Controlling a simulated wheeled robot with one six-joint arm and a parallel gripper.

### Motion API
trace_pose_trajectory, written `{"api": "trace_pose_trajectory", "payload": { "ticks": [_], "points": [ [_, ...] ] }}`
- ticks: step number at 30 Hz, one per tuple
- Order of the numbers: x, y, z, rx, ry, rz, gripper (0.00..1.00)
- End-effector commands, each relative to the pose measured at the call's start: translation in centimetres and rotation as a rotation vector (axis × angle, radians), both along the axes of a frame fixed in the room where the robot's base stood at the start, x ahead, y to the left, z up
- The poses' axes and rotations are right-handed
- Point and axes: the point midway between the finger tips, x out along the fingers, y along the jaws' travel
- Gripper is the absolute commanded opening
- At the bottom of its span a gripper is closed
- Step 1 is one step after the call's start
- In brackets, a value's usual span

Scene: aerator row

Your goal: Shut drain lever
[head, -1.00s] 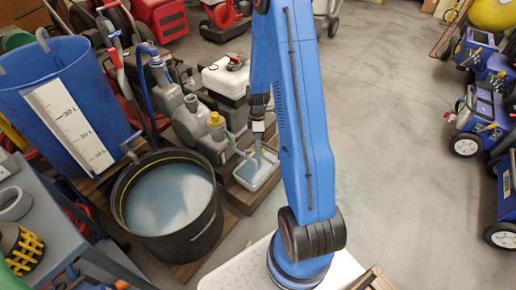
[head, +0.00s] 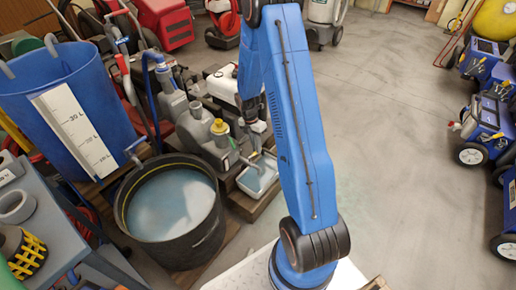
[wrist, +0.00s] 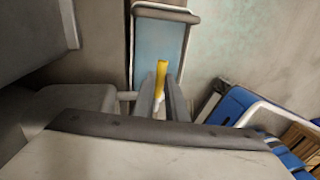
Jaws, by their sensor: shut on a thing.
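The drain lever (wrist: 161,72) shows in the wrist view as a narrow yellow bar with a pale lower part. My gripper (wrist: 161,98) has one dark finger on each side of it and is shut on it. The lever points away from me toward a shallow tray (wrist: 158,48) of bluish water. In the head view my gripper (head: 255,143) is low beside the grey machine, just above the white-rimmed tray (head: 272,187). The lever is too small and covered to make out there.
A black tub (head: 205,238) of cloudy water and a blue bin (head: 45,75) with a litre scale stand at the left. A grey machine (head: 212,155) stands behind the tub. Blue wheeled units (head: 485,115) line the right. The floor between is clear.

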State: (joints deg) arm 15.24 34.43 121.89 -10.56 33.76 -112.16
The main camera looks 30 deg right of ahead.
Motion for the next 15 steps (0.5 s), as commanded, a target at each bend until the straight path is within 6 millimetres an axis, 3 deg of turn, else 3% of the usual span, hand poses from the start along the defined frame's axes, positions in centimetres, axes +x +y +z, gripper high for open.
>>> {"api": "trace_pose_trajectory", "payload": {
  "ticks": [15],
  "points": [
    [0.46, 0.19, 0.02, 0.0, -0.001, 0.082, 0.0]
  ]
}}
